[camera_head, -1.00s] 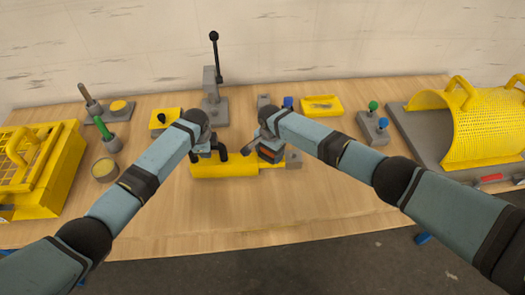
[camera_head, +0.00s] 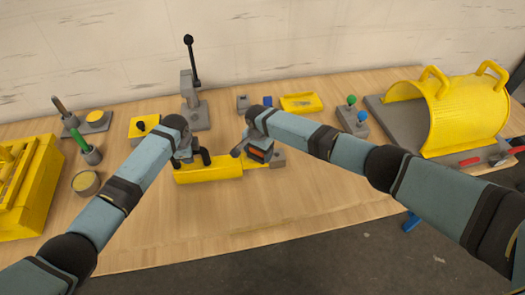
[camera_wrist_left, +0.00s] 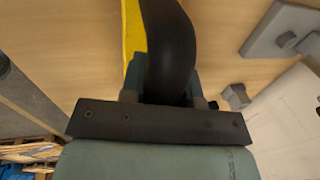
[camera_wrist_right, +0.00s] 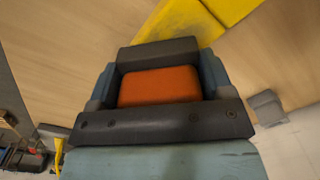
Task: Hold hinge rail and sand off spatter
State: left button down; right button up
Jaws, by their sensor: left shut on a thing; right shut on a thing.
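A yellow bar, which looks like the hinge rail (camera_head: 210,172), lies across the middle of the table. Its right part also shows in the right wrist view (camera_wrist_right: 190,22), with a dull, mottled patch. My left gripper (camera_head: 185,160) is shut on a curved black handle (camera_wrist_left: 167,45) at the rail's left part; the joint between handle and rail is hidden. My right gripper (camera_head: 258,150) is shut on a dark block with an orange face (camera_wrist_right: 160,87), apparently the sanding block. It is at the rail's right part; I cannot tell whether the block touches the rail.
A grey lever stand (camera_head: 195,112) rises behind the rail. A yellow tray (camera_head: 301,103) and a grey base with green and blue knobs (camera_head: 351,117) stand back right. A yellow arched guard (camera_head: 458,113) is far right, a yellow box (camera_head: 35,190) far left.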

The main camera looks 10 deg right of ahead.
aim_at(243, 159)
jog(key=shift+w+a, duration=0.15)
jog(key=shift+a, duration=2.55)
jog(key=shift+a+r, duration=0.15)
notch_tip(243, 159, up, 8)
jog(key=shift+a, duration=0.15)
jog(key=shift+f, duration=0.2)
